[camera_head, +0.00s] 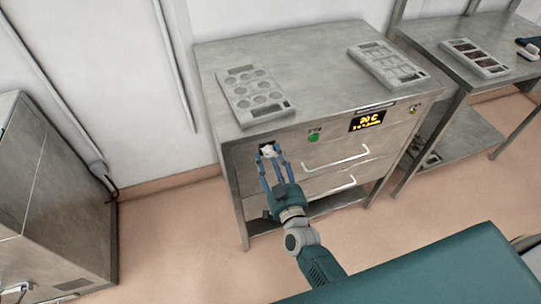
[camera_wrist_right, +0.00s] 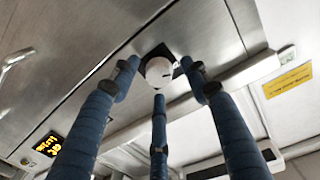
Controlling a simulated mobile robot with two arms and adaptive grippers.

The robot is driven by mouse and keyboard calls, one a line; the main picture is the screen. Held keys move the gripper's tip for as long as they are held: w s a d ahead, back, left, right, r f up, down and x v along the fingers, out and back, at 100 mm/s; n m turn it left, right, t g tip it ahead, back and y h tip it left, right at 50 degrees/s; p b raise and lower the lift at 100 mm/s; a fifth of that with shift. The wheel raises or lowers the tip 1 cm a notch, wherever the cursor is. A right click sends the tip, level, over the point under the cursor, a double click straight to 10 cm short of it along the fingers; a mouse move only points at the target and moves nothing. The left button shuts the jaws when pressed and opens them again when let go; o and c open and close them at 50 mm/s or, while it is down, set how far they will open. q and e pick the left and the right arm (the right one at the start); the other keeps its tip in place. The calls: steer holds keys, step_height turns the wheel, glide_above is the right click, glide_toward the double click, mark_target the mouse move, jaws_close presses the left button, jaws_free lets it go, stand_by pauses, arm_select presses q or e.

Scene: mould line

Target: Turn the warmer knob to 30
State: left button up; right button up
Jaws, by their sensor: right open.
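The warmer is a steel cabinet (camera_head: 300,75) with a white round knob (camera_head: 267,151) at the left of its front panel. In the right wrist view the knob (camera_wrist_right: 159,68) sits on a dark square plate. My right gripper (camera_head: 268,154) is at the knob, its blue fingers spread around it; it also shows in the right wrist view (camera_wrist_right: 160,80). I cannot tell whether any finger touches the knob. The lit display (camera_head: 367,120) shows yellow text that looks like 30 C or 90 C; its digits are too small to be sure. My left gripper is not in view.
A green button (camera_head: 313,137) and two drawers with white handles (camera_head: 336,159) are on the warmer's front. Two grey mould trays (camera_head: 254,94) (camera_head: 387,63) lie on its top. A steel table (camera_head: 455,80) stands at the right, and another steel cabinet (camera_head: 40,200) at the left.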

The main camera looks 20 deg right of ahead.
steer(key=shift+w, duration=0.4)
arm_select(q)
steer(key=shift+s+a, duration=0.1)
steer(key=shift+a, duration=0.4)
arm_select(e)
steer(key=shift+c, duration=0.5)
steer(key=c, duration=1.1)
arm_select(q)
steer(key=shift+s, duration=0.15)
arm_select(e)
steer(key=shift+o, duration=0.2)
